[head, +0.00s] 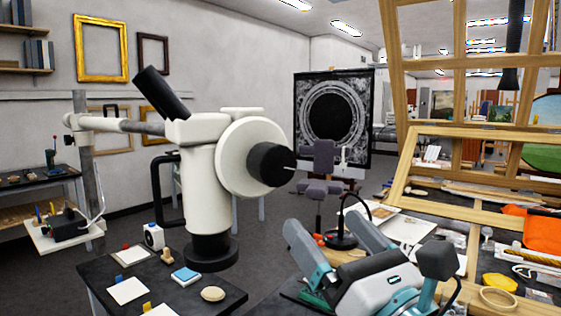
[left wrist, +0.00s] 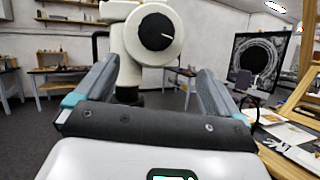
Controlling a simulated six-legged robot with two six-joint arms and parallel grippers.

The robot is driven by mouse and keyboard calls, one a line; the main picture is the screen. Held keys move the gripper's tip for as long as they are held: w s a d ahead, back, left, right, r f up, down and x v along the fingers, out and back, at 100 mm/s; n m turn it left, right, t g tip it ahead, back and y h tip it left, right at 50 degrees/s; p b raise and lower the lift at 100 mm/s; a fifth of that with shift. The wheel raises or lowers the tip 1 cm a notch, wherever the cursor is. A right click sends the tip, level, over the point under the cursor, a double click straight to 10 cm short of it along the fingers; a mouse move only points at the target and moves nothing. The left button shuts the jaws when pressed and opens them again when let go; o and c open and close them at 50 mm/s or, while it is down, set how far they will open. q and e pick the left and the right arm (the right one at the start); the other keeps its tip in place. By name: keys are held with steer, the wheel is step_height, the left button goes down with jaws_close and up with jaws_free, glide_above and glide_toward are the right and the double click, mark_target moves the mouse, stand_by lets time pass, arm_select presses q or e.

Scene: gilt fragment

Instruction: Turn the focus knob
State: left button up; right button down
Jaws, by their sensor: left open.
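The focus knob (head: 268,164) is a black cylinder with a white line on its face. It sticks out of a round white housing (head: 236,150) on the side of a white microscope (head: 200,190). The line is close to horizontal, pointing right. In the left wrist view the knob (left wrist: 156,31) is ahead, above the space between the fingers. My left gripper (head: 322,219) is open and empty, in front of the knob, lower and to its right in the head view. Its spread fingers (left wrist: 158,66) do not touch the knob. My right gripper is in neither view.
A cluttered workbench with wooden frames (head: 480,165) is at the right. A grey chair (head: 318,190) stands behind the gripper.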

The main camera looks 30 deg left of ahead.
mark_target(278, 173)
arm_select(q)
steer(key=p+x, duration=0.2)
steer(key=x, duration=0.3)
steer(key=p+x, duration=0.3)
steer(key=x, duration=0.2)
steer(key=s+p+x, duration=0.1)
steer(key=p+x, duration=0.2)
steer(key=x, duration=0.2)
steer(key=shift+w+a+r, duration=0.15)
steer(key=shift+a+r, duration=0.1)
steer(key=shift+a, duration=0.05)
steer(key=shift+w+a+r+p, duration=0.1)
steer(key=shift+w+a+p, duration=0.15)
steer(key=shift+a+p, duration=0.15)
steer(key=shift+c, duration=0.3)
steer(key=shift+d, duration=0.1)
steer(key=c, duration=0.9)
